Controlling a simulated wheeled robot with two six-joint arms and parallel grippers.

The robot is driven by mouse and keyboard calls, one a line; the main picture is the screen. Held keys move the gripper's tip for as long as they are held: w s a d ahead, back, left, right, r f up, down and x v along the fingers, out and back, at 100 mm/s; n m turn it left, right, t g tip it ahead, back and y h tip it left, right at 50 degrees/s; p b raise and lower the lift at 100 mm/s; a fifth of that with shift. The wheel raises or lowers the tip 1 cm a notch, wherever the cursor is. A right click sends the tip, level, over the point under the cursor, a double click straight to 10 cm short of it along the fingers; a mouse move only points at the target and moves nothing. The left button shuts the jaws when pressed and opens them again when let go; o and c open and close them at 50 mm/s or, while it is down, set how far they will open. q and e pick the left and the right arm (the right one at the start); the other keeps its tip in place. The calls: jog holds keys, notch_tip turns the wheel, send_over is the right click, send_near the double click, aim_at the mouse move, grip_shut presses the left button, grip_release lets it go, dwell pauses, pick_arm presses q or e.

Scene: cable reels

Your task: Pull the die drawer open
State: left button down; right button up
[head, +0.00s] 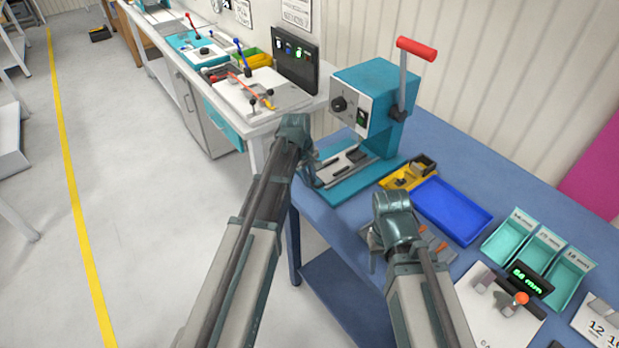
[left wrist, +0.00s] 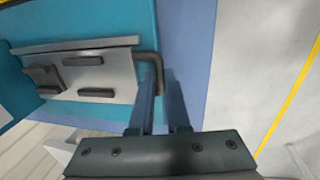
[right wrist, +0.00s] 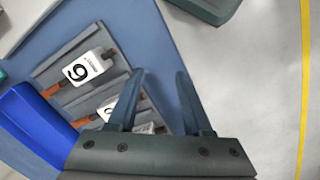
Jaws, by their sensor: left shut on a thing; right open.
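The die drawer (head: 343,168) is a grey metal slide on the teal base of the crimping press (head: 365,95). It carries dark die blocks, clear in the left wrist view (left wrist: 118,72). A dark bent handle (left wrist: 150,57) sticks out from its front end. My left gripper (left wrist: 159,85) is shut on this handle, one finger on each side of its bar. In the head view my left gripper (head: 308,168) is at the front of the press base, partly hidden by its wrist. My right gripper (right wrist: 160,80) is open and empty, above the front edge of a grey tool tray (right wrist: 75,45).
The press has a red-topped lever (head: 416,48). A yellow tray (head: 408,173), a blue bin (head: 452,208) and several teal bins (head: 510,238) stand on the blue bench (head: 330,215). White tags lie in the grey tray. The floor (head: 140,200) left of the bench is clear.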

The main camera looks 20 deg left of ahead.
dwell(0.6)
pick_arm(q)
jog(key=s+a, duration=0.7)
jog(key=s, duration=0.3)
jog(key=shift+a, duration=0.4)
jog(key=c, duration=0.9)
grip_release()
jog(key=shift+r, duration=0.1)
pick_arm(e)
jog(key=shift+r, duration=0.1)
pick_arm(q)
jog(key=r+p, duration=0.4)
jog(key=s+a+r+p, duration=0.1)
jog(key=r+p, duration=0.4)
jog(key=s+r+p, duration=0.1)
jog(key=r+p, duration=0.3)
jog(key=shift+a+r, duration=0.2)
jog(key=shift+a, duration=0.1)
pick_arm(e)
notch_tip(320, 180, up, 13)
jog(key=shift+r, duration=0.2)
